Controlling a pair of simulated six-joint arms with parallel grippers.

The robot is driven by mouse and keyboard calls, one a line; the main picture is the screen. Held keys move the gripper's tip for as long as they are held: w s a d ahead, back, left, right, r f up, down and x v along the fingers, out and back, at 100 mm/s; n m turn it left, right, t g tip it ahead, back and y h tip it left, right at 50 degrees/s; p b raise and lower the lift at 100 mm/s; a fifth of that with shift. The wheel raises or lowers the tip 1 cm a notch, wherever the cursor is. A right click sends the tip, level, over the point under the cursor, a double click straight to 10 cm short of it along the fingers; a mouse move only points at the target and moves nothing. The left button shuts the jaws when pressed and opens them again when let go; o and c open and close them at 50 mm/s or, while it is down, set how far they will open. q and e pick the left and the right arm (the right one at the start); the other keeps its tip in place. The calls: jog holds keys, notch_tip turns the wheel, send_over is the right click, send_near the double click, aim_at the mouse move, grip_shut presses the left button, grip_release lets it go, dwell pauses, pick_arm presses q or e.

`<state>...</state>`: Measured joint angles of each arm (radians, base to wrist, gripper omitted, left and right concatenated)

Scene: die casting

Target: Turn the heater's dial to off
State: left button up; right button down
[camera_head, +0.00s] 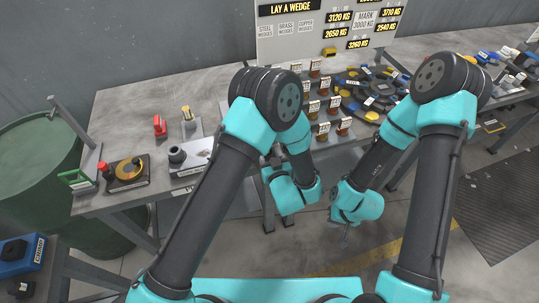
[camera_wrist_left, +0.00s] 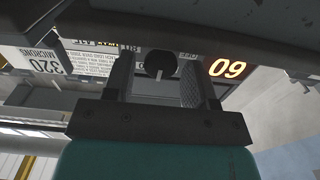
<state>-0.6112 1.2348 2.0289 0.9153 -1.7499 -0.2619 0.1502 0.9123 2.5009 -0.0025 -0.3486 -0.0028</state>
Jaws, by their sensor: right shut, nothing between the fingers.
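In the left wrist view a round black knob (camera_wrist_left: 160,64) shows between the two spread fingers of my left gripper (camera_wrist_left: 155,70). I cannot tell if the fingers touch it. An orange lit readout (camera_wrist_left: 227,68) reads as "09" beside it; the picture may be upside down. I cannot tell for sure whether this knob is the heater's dial. In the head view the left gripper is mostly hidden behind its own wrist. My right gripper (camera_head: 346,236) is shut and empty, pointing down in front of the bench and clear of it.
A round yellow-and-black dial unit (camera_head: 127,172) and a red block (camera_head: 160,126) sit on the grey bench (camera_head: 120,110) at left. A green drum (camera_head: 35,170) is at far left. A blue box (camera_head: 22,255) sits lower left.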

pick_arm(q)
jog(key=c, duration=0.7)
jog(key=shift+c, duration=0.2)
jog(key=shift+n, duration=0.4)
jog(key=n, duration=0.8)
jog(key=shift+a+n, duration=0.1)
jog(key=shift+n, duration=0.2)
jog(key=n, duration=0.4)
jog(key=shift+s+f, duration=0.1)
jog(key=n, duration=0.4)
jog(key=shift+n, duration=0.4)
